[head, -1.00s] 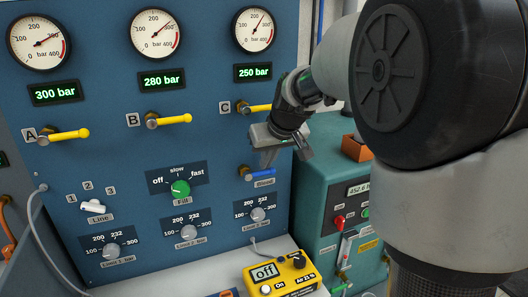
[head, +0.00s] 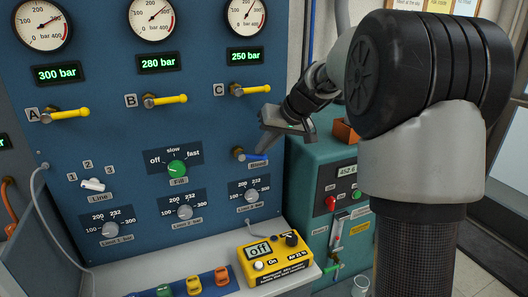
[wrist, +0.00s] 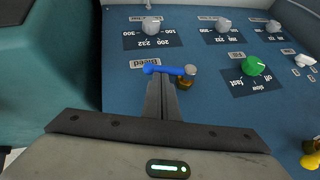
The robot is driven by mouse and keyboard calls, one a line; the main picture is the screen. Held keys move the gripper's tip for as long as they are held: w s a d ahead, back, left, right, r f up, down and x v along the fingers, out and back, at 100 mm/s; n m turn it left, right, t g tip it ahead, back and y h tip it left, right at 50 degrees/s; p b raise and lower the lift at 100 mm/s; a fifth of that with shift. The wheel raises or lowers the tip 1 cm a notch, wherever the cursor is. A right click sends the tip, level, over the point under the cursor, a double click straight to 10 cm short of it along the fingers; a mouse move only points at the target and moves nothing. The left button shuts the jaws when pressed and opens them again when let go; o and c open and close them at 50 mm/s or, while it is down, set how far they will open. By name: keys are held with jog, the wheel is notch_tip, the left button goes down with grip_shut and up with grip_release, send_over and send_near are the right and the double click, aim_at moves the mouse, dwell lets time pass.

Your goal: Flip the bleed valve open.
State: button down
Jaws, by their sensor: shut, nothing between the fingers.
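The bleed valve is a blue lever (head: 255,157) on a brass stem, low on the right of the blue panel, above the Bleed label. It lies roughly level, its free end to the right in the head view. In the wrist view, where labels appear upside down, the blue lever (wrist: 160,69) runs left from its pivot. My gripper (head: 264,148) is shut and empty, just above and in front of the lever. In the wrist view its fingertips (wrist: 162,80) overlap the lever's middle; I cannot tell whether they touch.
Yellow lever C (head: 252,89) is above the bleed valve, the green Fill knob (head: 177,168) to its left and a limit knob (head: 251,196) below. A yellow meter (head: 277,258) stands on the shelf. A teal cabinet (head: 310,190) is close on the right.

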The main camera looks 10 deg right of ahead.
aim_at(264, 158)
jog(key=f+y+b, duration=0.1)
jog(key=f+m+y+b, duration=0.1)
jog(key=y+b, duration=0.1)
jog(key=f+m+y+b, duration=0.1)
jog(key=f+y, duration=0.1)
jog(key=shift+w+d+b, duration=0.2)
jog(key=shift+d+b, duration=0.1)
jog(key=shift+d, duration=0.05)
jog(key=shift+g, duration=0.3)
jog(key=shift+s+a+f+b, duration=0.1)
jog(key=shift+a+f+b, duration=0.3)
jog(key=shift+f+b, duration=0.4)
jog(key=shift+s+a+f+b, duration=0.1)
jog(key=shift+a+f+b, duration=0.35)
jog(key=shift+b, duration=0.6)
jog(key=shift+s+a+f+b, duration=0.1)
jog(key=shift+a+f+b, duration=0.25)
jog(key=shift+f+b, duration=0.5)
jog(key=shift+a+r, duration=0.1)
jog(key=shift+a, duration=0.05)
jog(key=p+v, duration=0.2)
jog(key=v, duration=1.5)
jog(key=shift+s+p, duration=0.2)
jog(key=shift+p, duration=0.2)
jog(key=shift+r, duration=0.1)
